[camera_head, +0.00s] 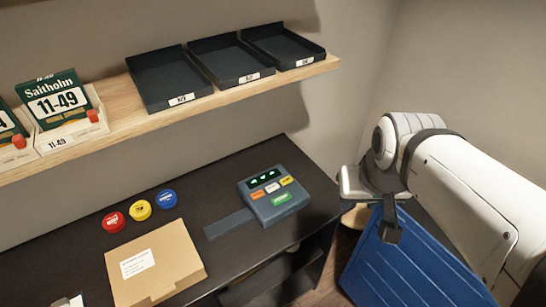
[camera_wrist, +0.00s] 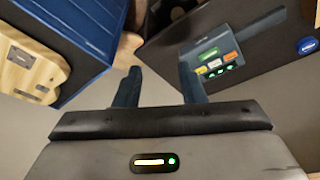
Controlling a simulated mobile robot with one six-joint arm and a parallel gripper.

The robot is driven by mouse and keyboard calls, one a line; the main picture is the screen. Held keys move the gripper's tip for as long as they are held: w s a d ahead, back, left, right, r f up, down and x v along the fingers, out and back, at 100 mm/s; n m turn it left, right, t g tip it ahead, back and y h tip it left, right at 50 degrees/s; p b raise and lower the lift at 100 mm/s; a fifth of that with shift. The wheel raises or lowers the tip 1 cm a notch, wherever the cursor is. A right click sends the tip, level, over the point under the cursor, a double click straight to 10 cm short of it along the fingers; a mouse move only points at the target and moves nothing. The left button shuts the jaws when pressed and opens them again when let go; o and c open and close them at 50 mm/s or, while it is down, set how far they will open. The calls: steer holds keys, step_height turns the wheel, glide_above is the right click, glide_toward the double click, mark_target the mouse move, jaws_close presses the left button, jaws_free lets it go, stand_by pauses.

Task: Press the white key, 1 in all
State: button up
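The grey-blue device (camera_head: 253,212) sits on the dark bench with a lit green display, and its white key (camera_head: 272,187) lies between the orange key (camera_head: 257,195) and the yellow key (camera_head: 287,181). The green key (camera_head: 282,198) is below them. In the wrist view the device shows upside down beyond the right finger, with the white key (camera_wrist: 214,63) visible. My gripper (camera_wrist: 160,82) has its two fingers apart with nothing between them. In the head view my gripper (camera_head: 390,228) is right of the bench, well apart from the device.
A cardboard box (camera_head: 158,262) and red (camera_head: 113,222), yellow (camera_head: 140,210) and blue (camera_head: 167,199) round tins lie left of the device. A shelf (camera_head: 125,118) with black trays overhangs the bench. A blue ribbed surface (camera_head: 400,272) lies below my gripper. A wooden piece (camera_wrist: 30,72) is at left.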

jaws_close()
stand_by(0.8)
